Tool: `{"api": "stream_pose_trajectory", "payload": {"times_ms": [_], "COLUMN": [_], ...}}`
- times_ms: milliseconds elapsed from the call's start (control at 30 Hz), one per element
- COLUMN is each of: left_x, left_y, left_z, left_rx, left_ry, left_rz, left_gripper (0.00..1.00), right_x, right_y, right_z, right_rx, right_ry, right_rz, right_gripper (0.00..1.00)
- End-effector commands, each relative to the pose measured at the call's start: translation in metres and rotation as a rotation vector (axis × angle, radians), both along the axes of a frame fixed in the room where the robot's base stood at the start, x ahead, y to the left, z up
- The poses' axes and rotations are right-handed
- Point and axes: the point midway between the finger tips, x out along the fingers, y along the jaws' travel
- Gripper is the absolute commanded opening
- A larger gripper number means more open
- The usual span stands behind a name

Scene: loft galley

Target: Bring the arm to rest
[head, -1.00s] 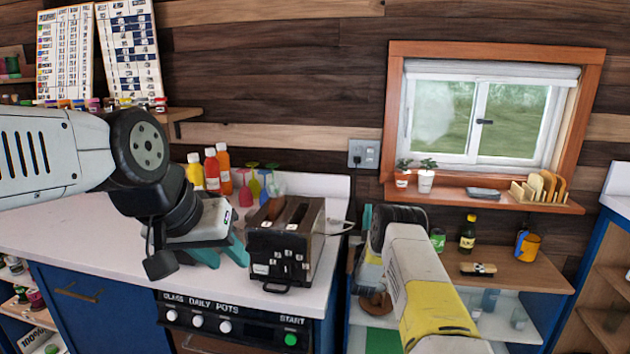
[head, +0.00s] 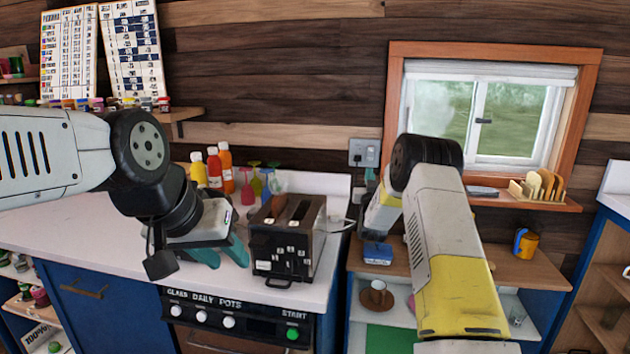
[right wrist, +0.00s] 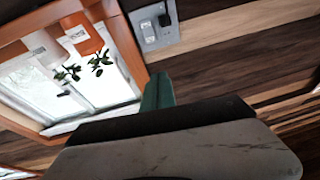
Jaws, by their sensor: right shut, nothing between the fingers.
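My right arm is raised in front of the window in the head view, bent at its dark wrist joint. My right gripper (head: 370,176) is mostly hidden behind that arm; a teal fingertip shows below the wall socket. In the right wrist view, the teal fingers (right wrist: 157,92) are together, with nothing between them. My left gripper (head: 222,252) hangs over the white counter (head: 90,235), left of the black toaster (head: 287,240). Its teal fingers are apart and I see nothing held between them.
Sauce bottles (head: 213,170) and coloured glasses (head: 262,182) stand behind the toaster. The window sill (head: 520,203) holds a toast rack (head: 540,186).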

Motion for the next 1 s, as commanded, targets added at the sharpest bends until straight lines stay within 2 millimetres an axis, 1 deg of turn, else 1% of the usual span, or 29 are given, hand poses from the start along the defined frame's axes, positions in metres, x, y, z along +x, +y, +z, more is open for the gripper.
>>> {"api": "stream_pose_trajectory", "payload": {"times_ms": [33, 100, 167, 200, 267, 367, 467, 500, 567, 600, 667, 700, 733, 767, 800, 867, 900, 967, 1000], "left_x": [0.000, 0.000, 0.000, 0.000, 0.000, 0.000, 0.000, 0.000, 0.000, 0.000, 0.000, 0.000, 0.000, 0.000, 0.000, 0.000, 0.000, 0.000, 0.000], "left_y": [0.000, 0.000, 0.000, 0.000, 0.000, 0.000, 0.000, 0.000, 0.000, 0.000, 0.000, 0.000, 0.000, 0.000, 0.000, 0.000, 0.000, 0.000, 0.000], "left_z": [0.000, 0.000, 0.000, 0.000, 0.000, 0.000, 0.000, 0.000, 0.000, 0.000, 0.000, 0.000, 0.000, 0.000, 0.000, 0.000, 0.000, 0.000, 0.000], "left_rx": [0.000, 0.000, 0.000, 0.000, 0.000, 0.000, 0.000, 0.000, 0.000, 0.000, 0.000, 0.000, 0.000, 0.000, 0.000, 0.000, 0.000, 0.000, 0.000], "left_ry": [0.000, 0.000, 0.000, 0.000, 0.000, 0.000, 0.000, 0.000, 0.000, 0.000, 0.000, 0.000, 0.000, 0.000, 0.000, 0.000, 0.000, 0.000, 0.000], "left_rz": [0.000, 0.000, 0.000, 0.000, 0.000, 0.000, 0.000, 0.000, 0.000, 0.000, 0.000, 0.000, 0.000, 0.000, 0.000, 0.000, 0.000, 0.000, 0.000], "left_gripper": [0.36, 0.36, 0.36, 0.36, 0.36, 0.36, 0.36, 0.36, 0.36, 0.36, 0.36, 0.36, 0.36, 0.36, 0.36, 0.36, 0.36, 0.36, 0.36], "right_x": [-0.004, -0.012, -0.023, -0.033, -0.050, -0.085, -0.129, -0.148, -0.179, -0.201, -0.236, -0.260, -0.278, -0.297, -0.323, -0.362, -0.388, -0.426, -0.450], "right_y": [0.000, 0.002, 0.004, 0.006, 0.009, 0.014, 0.020, 0.023, 0.026, 0.028, 0.031, 0.033, 0.035, 0.037, 0.038, 0.041, 0.042, 0.043, 0.043], "right_z": [0.026, 0.049, 0.066, 0.076, 0.091, 0.110, 0.124, 0.128, 0.132, 0.134, 0.134, 0.133, 0.132, 0.130, 0.127, 0.120, 0.115, 0.105, 0.099], "right_rx": [0.011, 0.029, 0.042, 0.050, 0.062, 0.080, 0.095, 0.100, 0.107, 0.112, 0.117, 0.119, 0.121, 0.121, 0.122, 0.123, 0.124, 0.123, 0.122], "right_ry": [0.036, 0.113, 0.181, 0.227, 0.294, 0.408, 0.521, 0.566, 0.634, 0.681, 0.749, 0.795, 0.830, 0.865, 0.910, 0.979, 1.026, 1.092, 1.132], "right_rz": [0.014, 0.037, 0.056, 0.070, 0.091, 0.124, 0.156, 0.168, 0.186, 0.197, 0.214, 0.225, 0.233, 0.240, 0.250, 0.263, 0.270, 0.279, 0.285], "right_gripper": [0.00, 0.00, 0.00, 0.00, 0.00, 0.00, 0.00, 0.00, 0.00, 0.00, 0.00, 0.00, 0.00, 0.00, 0.00, 0.00, 0.00, 0.00, 0.00]}}
